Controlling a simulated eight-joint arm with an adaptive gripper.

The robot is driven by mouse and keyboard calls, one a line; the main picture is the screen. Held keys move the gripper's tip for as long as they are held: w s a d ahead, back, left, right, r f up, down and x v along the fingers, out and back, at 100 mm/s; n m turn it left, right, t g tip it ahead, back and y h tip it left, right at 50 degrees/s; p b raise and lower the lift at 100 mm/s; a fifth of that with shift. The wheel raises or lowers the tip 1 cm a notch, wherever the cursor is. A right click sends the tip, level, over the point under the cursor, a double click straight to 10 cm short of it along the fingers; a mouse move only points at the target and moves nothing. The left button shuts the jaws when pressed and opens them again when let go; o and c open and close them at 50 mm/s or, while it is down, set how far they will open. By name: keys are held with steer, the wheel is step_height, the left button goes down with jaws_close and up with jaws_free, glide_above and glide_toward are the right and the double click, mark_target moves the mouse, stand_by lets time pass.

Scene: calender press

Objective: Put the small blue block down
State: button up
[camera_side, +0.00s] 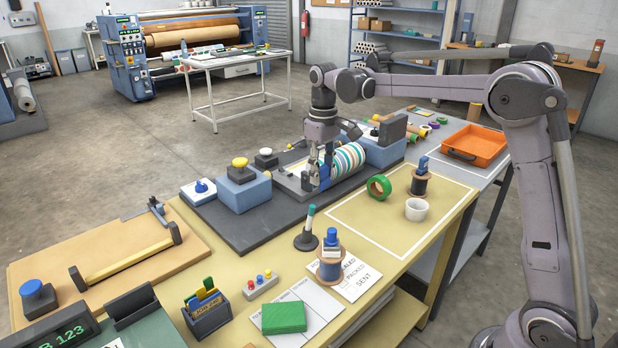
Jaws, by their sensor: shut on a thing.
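My gripper (319,172) points down over the dark machine bed, just left of a roll with coloured stripes (349,160). It is shut on the small blue block (324,177), of which only a little blue shows at the fingers. The fingers hide the rest, and I cannot tell whether the block touches the surface below.
A blue box with a yellow button (238,190) stands left of my gripper, and a larger blue housing (382,150) to its right. In front are a black stand (306,238) and a spool (330,268). The outlined yellow table area (375,225) is mostly free.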

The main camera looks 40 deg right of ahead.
steer(key=s+d+m, duration=0.1)
steer(key=s+d, duration=0.3)
steer(key=d, duration=0.3)
steer(key=s+d, duration=0.4)
steer(key=d, duration=0.3)
steer(key=w+a+f, duration=0.2)
steer(key=f, duration=0.2)
steer(key=w+a+f, duration=0.3)
steer(key=f, duration=0.1)
steer(key=w+a+f, duration=0.3)
steer(key=f, duration=0.1)
steer(key=shift+w+a+f, duration=0.1)
steer(key=shift+w+a, duration=0.1)
steer(key=shift+a, duration=0.05)
steer(key=shift+f, duration=2)
steer(key=shift+f, duration=0.15)
steer(key=o, duration=0.9)
